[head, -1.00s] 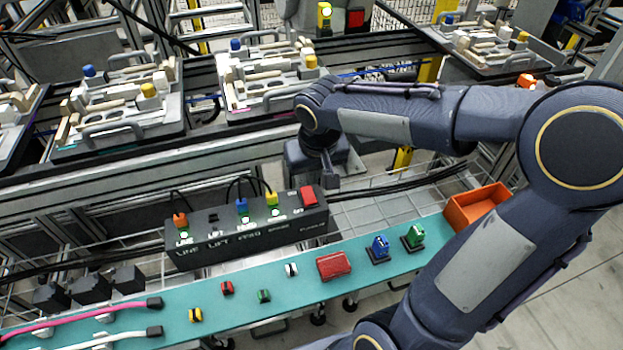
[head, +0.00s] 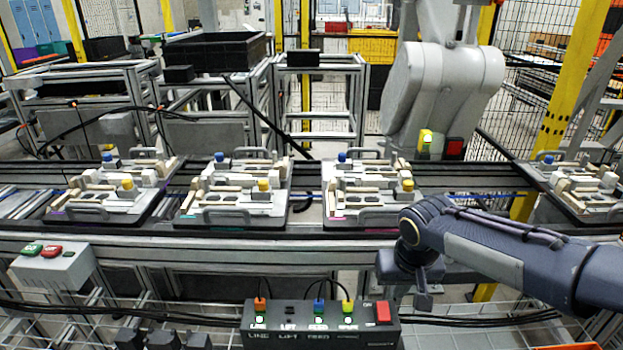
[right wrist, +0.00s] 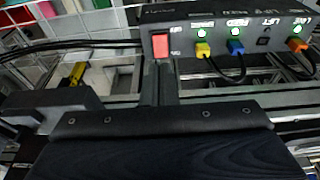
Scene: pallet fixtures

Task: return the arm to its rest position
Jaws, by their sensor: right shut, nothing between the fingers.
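My right arm comes in from the right in the head view, bent at the wrist. Its gripper (head: 424,301) points down and is shut and empty, just right of the black switch box (head: 262,338) and apart from its red rocker switch (head: 383,312). In the right wrist view the narrow shut fingers (right wrist: 160,88) show in front of the red switch (right wrist: 160,45), with the dark wrist housing filling the bottom. My left gripper is not in view.
Pallets with fixtures (head: 233,221) stand on the conveyor (head: 310,241) behind the arm. A grey button box (head: 52,264) with green and red buttons is at left. Coloured plugs with cables stand in the switch box. Black cables run right of it over wire mesh.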

